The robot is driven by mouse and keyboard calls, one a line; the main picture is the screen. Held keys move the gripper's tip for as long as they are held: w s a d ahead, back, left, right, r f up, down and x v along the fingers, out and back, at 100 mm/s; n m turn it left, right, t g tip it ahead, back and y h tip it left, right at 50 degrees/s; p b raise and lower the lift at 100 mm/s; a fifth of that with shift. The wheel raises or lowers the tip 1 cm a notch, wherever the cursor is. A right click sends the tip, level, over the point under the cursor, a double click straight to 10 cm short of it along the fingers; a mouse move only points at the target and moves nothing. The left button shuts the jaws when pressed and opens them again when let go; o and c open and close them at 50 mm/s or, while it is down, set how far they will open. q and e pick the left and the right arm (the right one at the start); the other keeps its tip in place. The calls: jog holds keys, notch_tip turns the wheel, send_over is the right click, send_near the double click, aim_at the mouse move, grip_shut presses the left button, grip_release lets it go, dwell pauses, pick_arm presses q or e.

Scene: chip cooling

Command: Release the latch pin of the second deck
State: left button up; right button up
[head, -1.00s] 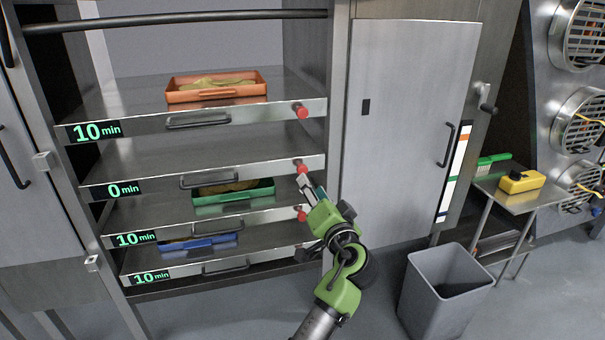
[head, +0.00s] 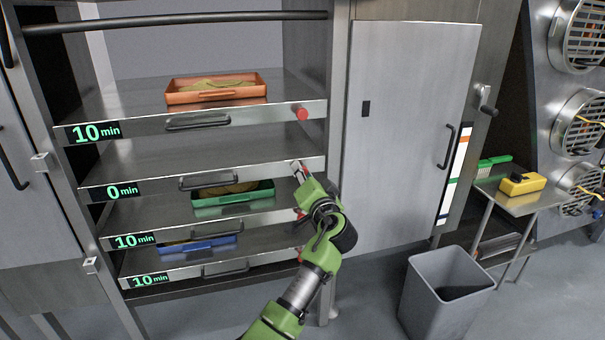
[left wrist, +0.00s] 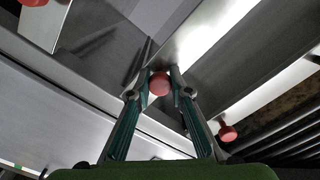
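The second deck (head: 215,165), marked 0 min, is an empty metal shelf in the head view. Its red latch pin is at the right end of its front edge, mostly hidden behind my left gripper (head: 298,168). In the left wrist view the red pin head (left wrist: 159,84) sits between the two fingertips of my left gripper (left wrist: 160,80). The fingers are drawn in close against both sides of it and appear shut on it. My right gripper is not in view.
The top deck's red pin (head: 302,113) sticks out above my gripper. Other decks hold an orange tray (head: 216,96), a green tray (head: 232,199) and a blue tray (head: 197,244). A closed cabinet door (head: 405,120) and a grey bin (head: 447,280) stand to the right.

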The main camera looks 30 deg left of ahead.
pick_arm(q)
grip_shut()
jog(key=shift+v, duration=1.15)
jog(key=o, duration=0.9)
grip_release()
jog(key=v, duration=1.2)
